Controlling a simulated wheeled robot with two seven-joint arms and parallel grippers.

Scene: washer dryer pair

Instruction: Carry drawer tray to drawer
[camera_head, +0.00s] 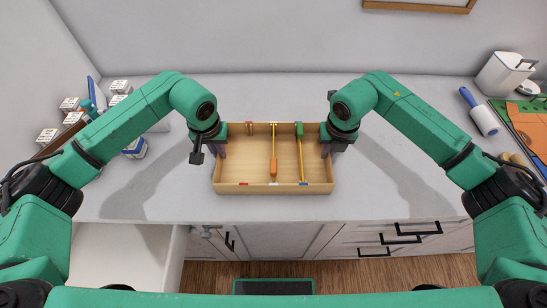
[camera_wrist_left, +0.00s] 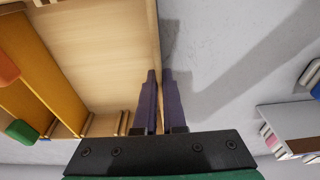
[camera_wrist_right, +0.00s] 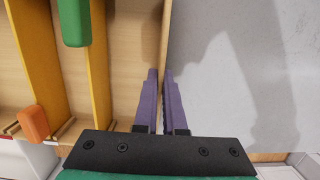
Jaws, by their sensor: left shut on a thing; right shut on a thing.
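The wooden drawer tray (camera_head: 240,170) is at the middle of the grey counter, level in the head view; I cannot tell whether it touches the counter. Inside are two long yellow-orange dividers, one with an orange piece (camera_head: 273,168) and one with a green piece (camera_head: 299,130). My left gripper (camera_head: 219,150) is shut on the tray's left wall, and my right gripper (camera_head: 327,150) is shut on its right wall. Both wrist views show the wall between purple fingers, at the left (camera_wrist_left: 160,78) and right (camera_wrist_right: 160,76). An open white drawer (camera_head: 125,258) is at the lower left.
Small white boxes (camera_head: 70,103) and bottles crowd the counter's left end. A white bin (camera_head: 502,75), a blue-handled roller (camera_head: 480,112) and an orange board (camera_head: 530,125) are at the right. Closed drawers with black handles (camera_head: 400,240) are below. Counter around the tray is mostly clear.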

